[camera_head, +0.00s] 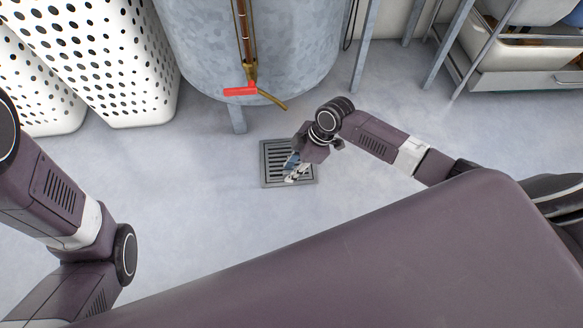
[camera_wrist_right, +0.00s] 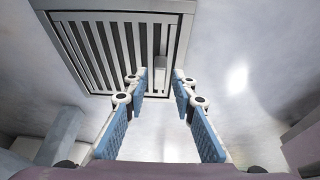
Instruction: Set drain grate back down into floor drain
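The drain grate (camera_head: 274,158) is a dark grey slotted square in the floor below the tank. It lies within the square frame of the floor drain (camera_head: 264,184) and looks about level with it; I cannot tell if it is fully seated. My right gripper (camera_head: 291,171) is over its right part and hides some slots. In the right wrist view the grate (camera_wrist_right: 105,45) fills the upper left, with a small pale upright tab (camera_wrist_right: 160,68) near its right edge. The blue-padded fingers (camera_wrist_right: 161,78) are apart and empty, one to each side of the tab. My left gripper is out of view.
A galvanized tank (camera_head: 250,50) with a red-handled valve (camera_head: 240,91) stands just behind the drain, one leg (camera_head: 237,120) close to it. White perforated baskets (camera_head: 100,60) stand at the left, a metal rack (camera_head: 520,80) at the right. Floor around the drain is clear.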

